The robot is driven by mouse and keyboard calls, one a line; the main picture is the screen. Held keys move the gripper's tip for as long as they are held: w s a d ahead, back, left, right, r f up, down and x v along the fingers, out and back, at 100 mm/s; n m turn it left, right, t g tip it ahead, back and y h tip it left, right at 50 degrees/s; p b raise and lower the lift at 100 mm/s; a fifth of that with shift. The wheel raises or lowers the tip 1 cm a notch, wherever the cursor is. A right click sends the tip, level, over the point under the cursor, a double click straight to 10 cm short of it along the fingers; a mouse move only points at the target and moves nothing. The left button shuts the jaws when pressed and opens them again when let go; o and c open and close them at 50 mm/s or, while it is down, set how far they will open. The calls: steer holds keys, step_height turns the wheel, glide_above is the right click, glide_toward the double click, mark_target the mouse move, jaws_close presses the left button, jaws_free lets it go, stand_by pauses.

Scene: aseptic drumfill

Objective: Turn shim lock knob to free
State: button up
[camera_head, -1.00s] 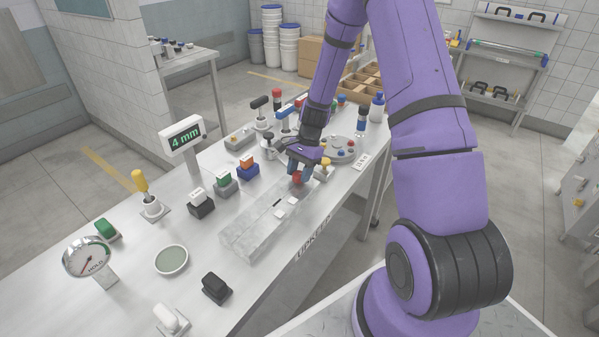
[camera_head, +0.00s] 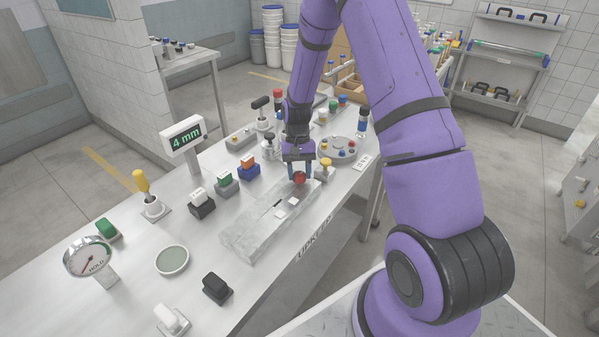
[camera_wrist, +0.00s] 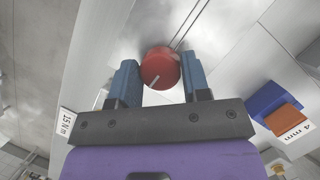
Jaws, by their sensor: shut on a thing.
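The red round knob (camera_head: 299,178) stands at the far end of the clear, pale block (camera_head: 262,226) on the steel bench. It also shows in the wrist view (camera_wrist: 160,68), with a pale pointer line on its face running toward the lower left. My gripper (camera_head: 300,172) is over the far end of the block, its blue fingers on either side of the knob. In the wrist view my gripper (camera_wrist: 159,78) is shut on the knob, one finger at each side. I cannot read any lock or free marking beside the knob.
A yellow-topped post (camera_head: 326,167) stands close right of my gripper. Blue-and-orange (camera_head: 248,167), green (camera_head: 224,182) and white-topped (camera_head: 200,202) blocks line the left side. A display reading 4 mm (camera_head: 184,137) stands behind them. A round grey plate (camera_head: 342,150) lies farther right.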

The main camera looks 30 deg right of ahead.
steer(key=shift+n, duration=0.4)
steer(key=o, duration=0.9)
steer(key=shift+c, duration=0.2)
steer(key=v, duration=1)
steer(key=shift+w+r, duration=0.15)
steer(key=shift+r, duration=0.25)
steer(key=shift+a, duration=0.1)
